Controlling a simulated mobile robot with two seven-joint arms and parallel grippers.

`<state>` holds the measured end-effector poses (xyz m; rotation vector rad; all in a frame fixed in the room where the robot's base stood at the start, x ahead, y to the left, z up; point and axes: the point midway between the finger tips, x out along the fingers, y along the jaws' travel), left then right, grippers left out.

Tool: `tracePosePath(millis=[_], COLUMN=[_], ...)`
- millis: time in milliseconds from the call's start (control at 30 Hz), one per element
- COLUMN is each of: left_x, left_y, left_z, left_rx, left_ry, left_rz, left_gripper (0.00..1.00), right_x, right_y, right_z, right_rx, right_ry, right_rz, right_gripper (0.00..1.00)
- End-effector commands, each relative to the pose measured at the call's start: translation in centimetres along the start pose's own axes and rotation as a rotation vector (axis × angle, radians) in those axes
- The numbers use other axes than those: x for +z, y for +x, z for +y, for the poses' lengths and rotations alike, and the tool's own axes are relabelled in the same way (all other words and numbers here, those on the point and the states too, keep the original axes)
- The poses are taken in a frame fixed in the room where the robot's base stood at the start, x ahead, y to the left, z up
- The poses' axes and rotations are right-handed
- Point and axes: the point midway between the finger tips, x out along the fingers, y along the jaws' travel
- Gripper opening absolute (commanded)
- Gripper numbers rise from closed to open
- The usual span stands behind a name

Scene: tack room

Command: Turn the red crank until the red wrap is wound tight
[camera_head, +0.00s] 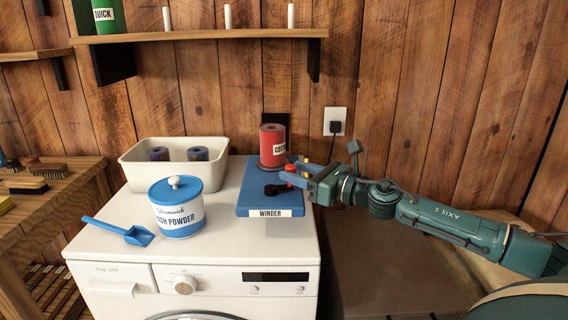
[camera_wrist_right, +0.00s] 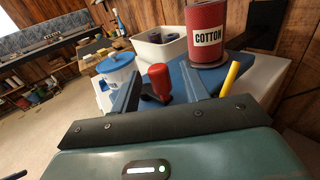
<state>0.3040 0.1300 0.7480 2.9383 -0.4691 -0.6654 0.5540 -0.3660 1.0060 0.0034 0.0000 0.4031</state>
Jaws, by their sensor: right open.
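The blue winder base (camera_head: 258,205), labelled WINDER, sits on the white washing machine. The red wrap (camera_head: 272,146) stands upright on it as a roll labelled COTTON, which also shows in the right wrist view (camera_wrist_right: 206,32). The crank's black arm (camera_head: 275,189) lies low in front of the roll. Its red handle (camera_wrist_right: 159,80) stands up between the fingers of my right gripper (camera_wrist_right: 162,84). In the head view my right gripper (camera_head: 291,174) reaches in from the right over the winder, its jaws open around the handle, not closed on it. My left gripper is not in view.
A blue-and-white wash powder tin (camera_head: 178,212) and a blue scoop (camera_head: 122,231) stand left of the winder. A cream bin (camera_head: 150,174) with two dark rolls is behind them. A yellow rod (camera_wrist_right: 230,78) is beside the gripper. A shelf (camera_head: 200,36) hangs above.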

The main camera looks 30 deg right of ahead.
Motion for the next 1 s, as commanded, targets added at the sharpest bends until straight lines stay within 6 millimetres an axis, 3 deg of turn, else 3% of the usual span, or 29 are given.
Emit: tracePosePath(millis=[400,767,1000], left_x=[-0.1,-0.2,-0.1], left_y=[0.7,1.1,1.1], left_z=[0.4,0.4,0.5], left_rx=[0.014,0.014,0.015], left_ry=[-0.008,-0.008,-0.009], left_rz=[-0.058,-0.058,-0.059], left_gripper=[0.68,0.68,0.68], right_x=[0.3,0.0,0.0], right_y=[3.6,4.0,4.0], right_z=[0.1,0.1,0.1], right_rx=[0.002,0.003,0.003], right_ry=[-0.003,-0.004,-0.003], right_rz=[-0.001,0.001,0.001], right_gripper=[0.45,0.45,0.27])
